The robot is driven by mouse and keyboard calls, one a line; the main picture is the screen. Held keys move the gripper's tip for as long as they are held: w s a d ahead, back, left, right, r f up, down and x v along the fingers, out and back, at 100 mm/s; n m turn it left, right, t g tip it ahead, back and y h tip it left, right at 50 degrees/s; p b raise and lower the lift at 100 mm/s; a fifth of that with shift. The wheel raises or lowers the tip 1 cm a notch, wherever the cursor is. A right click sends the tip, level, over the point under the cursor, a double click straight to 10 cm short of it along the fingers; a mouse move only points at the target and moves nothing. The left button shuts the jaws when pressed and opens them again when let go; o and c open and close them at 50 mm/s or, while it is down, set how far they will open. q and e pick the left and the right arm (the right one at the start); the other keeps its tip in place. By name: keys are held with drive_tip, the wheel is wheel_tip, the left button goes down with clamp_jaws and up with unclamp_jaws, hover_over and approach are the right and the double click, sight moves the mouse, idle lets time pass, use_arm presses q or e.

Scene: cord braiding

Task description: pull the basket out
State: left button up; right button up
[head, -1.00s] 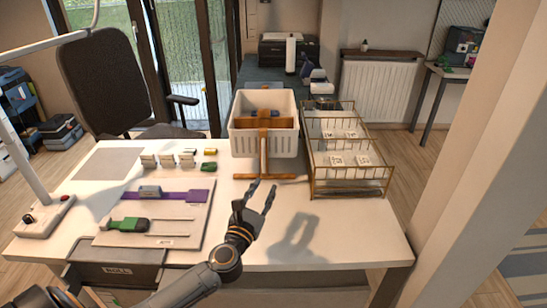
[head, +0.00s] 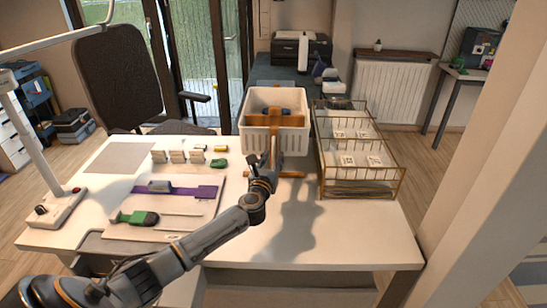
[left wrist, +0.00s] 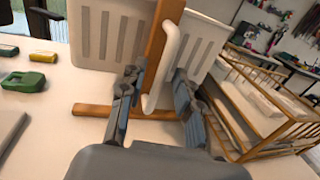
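The white basket (head: 255,139) is at the back middle of the table, behind a wooden post with a crossbar foot (head: 291,174). In the left wrist view, the basket's slotted wall (left wrist: 100,35) fills the top, with the wooden post (left wrist: 156,42) in front of it. A white curved bar (left wrist: 165,65) like a handle hangs in front of the post. My left gripper (head: 268,165) is in front of the basket; in the left wrist view its open fingers (left wrist: 158,88) stand on either side of the bar. Contact cannot be told. My right gripper is out of view.
A brass wire rack (head: 362,189) holding white cards stands just right of the basket. Left are small blocks (head: 178,156), a green piece (head: 219,163) and a board with tools (head: 185,208). A white lamp base (head: 55,208) stands far left. The front right tabletop is clear.

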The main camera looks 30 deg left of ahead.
use_arm(q)
drive_tip(key=shift+w+a, duration=0.25)
drive_tip(key=shift+w, duration=0.4)
clamp_jaws()
